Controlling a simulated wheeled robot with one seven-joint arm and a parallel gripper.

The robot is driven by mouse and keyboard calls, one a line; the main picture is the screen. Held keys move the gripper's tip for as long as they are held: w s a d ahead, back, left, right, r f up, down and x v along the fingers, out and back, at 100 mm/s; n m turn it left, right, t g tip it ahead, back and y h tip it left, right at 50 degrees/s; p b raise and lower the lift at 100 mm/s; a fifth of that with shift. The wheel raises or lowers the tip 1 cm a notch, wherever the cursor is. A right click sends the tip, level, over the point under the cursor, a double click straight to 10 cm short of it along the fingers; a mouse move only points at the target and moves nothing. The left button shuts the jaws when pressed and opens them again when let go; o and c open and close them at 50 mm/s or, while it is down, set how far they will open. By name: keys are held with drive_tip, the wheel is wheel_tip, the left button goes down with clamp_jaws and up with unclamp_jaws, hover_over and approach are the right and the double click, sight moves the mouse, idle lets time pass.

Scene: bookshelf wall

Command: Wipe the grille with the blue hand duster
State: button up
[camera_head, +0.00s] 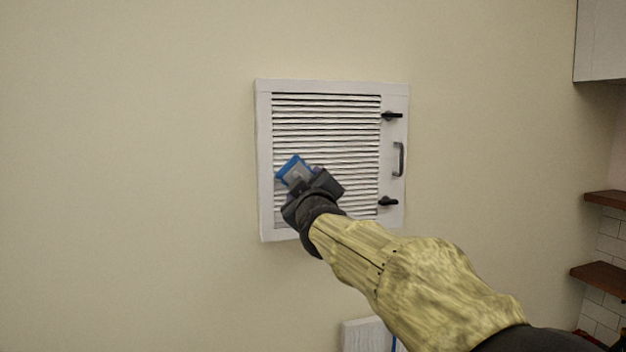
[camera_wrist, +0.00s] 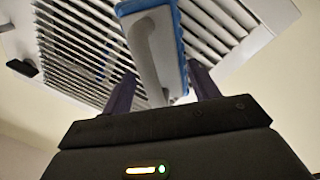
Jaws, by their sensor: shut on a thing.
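The white slatted grille (camera_head: 330,125) is set on the beige wall, with two black latches and a grey handle on its right side. My gripper (camera_head: 303,182) is in front of the grille's lower left part. It is shut on the blue hand duster (camera_head: 290,166), which has a grey-white handle. In the wrist view the duster (camera_wrist: 155,45) stands out between the two fingers of my gripper (camera_wrist: 160,95), with the grille (camera_wrist: 75,45) behind it. I cannot tell whether the duster touches the slats. My gripper hides some of the lower slats.
The wall (camera_head: 130,170) left of the grille is bare and clear. At the right edge are a white cabinet (camera_head: 602,40) and brown shelves (camera_head: 600,278). A white object (camera_head: 362,336) shows low, below the grille, partly behind my arm.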

drive_tip(key=shift+s+a+p, duration=0.2)
drive_tip(key=shift+a+p, duration=0.3)
drive_tip(key=shift+a, duration=0.1)
drive_tip(key=shift+s+a+p, duration=0.15)
drive_tip(key=shift+a+p, duration=0.35)
drive_tip(key=shift+a, duration=0.05)
drive_tip(key=shift+s, duration=0.1)
drive_tip(key=shift+d+r+v, duration=0.1)
drive_tip(key=shift+d+v, duration=0.05)
drive_tip(key=shift+v, duration=0.8)
drive_tip(key=shift+d+r+v, duration=0.1)
drive_tip(key=shift+v, duration=0.9)
drive_tip(key=shift+d+r+v, duration=0.15)
drive_tip(key=shift+v, duration=0.8)
drive_tip(key=shift+p, duration=0.3)
drive_tip(key=v, duration=0.2)
drive_tip(key=shift+s+d+r, duration=0.1)
drive_tip(key=shift+s+d, duration=0.1)
drive_tip(key=shift+s, duration=0.2)
